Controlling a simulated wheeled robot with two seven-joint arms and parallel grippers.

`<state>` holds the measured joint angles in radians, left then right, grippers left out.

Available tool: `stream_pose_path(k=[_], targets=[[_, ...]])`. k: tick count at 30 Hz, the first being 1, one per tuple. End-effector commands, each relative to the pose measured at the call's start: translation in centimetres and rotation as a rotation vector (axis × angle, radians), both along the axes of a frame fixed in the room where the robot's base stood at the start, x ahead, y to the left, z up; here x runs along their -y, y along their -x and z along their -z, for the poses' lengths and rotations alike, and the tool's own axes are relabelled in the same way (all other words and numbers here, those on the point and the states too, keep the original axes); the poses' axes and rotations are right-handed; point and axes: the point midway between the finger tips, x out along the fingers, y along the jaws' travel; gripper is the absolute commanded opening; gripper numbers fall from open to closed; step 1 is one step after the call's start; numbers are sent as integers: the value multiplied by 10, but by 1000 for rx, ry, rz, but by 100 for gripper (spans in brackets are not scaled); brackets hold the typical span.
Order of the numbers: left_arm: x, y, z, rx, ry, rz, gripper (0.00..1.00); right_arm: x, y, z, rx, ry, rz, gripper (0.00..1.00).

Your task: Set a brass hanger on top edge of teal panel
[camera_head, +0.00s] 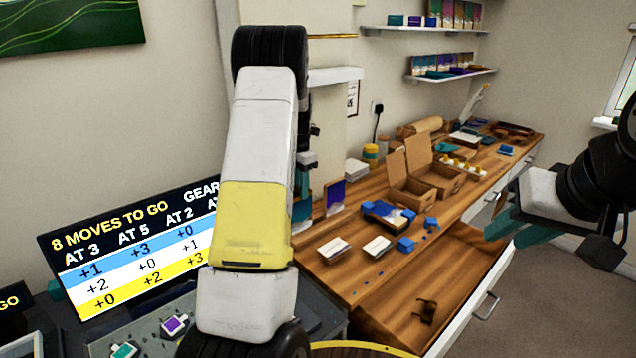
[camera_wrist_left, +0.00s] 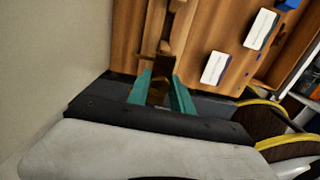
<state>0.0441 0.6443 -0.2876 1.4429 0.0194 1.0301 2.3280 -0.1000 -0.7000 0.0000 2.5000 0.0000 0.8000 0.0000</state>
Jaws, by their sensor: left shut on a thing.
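My left gripper (camera_wrist_left: 160,88) is shut on a small brass-brown piece (camera_wrist_left: 158,93), which looks like the brass hanger, between its teal fingers in the left wrist view. In the head view my left arm covers most of that gripper; only a bit of teal (camera_head: 302,209) shows beside the arm. I cannot single out the teal panel for sure; a small purple-blue panel (camera_head: 335,196) stands upright near the left gripper.
The wooden bench (camera_head: 345,268) holds open cardboard boxes (camera_head: 440,180), white-topped blocks (camera_head: 334,249) and blue pieces (camera_head: 405,244). The drawer (camera_head: 455,285) stands open below. Wall shelves (camera_head: 455,75) carry coloured panels. A scoreboard (camera_head: 135,250) stands at the left.

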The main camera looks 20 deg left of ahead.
Motion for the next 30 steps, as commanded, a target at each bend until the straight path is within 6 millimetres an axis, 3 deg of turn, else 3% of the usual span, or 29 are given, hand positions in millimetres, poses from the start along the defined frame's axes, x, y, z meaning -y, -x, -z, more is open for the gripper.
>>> stream_pose_path(k=[30], targets=[[0, 0, 9, 0, -1, 0, 0, 0, 0, 0, 0, 0, 0, 33]])
